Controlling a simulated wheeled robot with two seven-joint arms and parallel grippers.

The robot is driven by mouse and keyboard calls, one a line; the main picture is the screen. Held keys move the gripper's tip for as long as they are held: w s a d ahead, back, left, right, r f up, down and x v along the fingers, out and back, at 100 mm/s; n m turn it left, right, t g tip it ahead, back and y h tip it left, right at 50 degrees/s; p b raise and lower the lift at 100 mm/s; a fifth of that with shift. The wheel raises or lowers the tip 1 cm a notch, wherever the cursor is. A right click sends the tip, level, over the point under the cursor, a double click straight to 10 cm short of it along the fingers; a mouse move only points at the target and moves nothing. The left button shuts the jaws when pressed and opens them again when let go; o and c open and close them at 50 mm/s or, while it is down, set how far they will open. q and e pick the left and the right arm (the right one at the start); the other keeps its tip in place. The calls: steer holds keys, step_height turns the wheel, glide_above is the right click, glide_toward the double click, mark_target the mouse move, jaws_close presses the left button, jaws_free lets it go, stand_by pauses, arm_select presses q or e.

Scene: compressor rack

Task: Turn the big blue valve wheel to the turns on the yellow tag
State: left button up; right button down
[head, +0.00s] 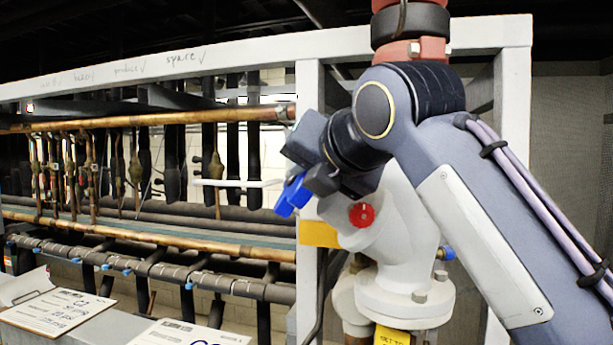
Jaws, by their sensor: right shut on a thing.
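My right arm comes in from the right, and its dark right gripper (303,178) is shut on the blue valve wheel (291,197). Only part of the wheel shows, as a blue piece at the jaws; the gripper and wrist hide the rest. The wheel is at the left side of a pale grey valve body (402,245). The yellow tag (391,336) hangs below the valve at the bottom edge; it starts with "SET TO", and the rest is cut off. My left gripper is not in view.
A small red knob (362,214) sits on the valve body, close below my wrist. A small blue fitting (447,253) is to its right. A white frame post (309,100) stands behind the gripper. Copper pipes (150,118) and clipboards (60,310) are at left.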

steer(key=shift+r, duration=0.1)
stand_by(0.3)
steer(key=c, duration=1.3)
jaws_free()
steer(key=v, duration=0.8)
steer(key=shift+w, duration=0.1)
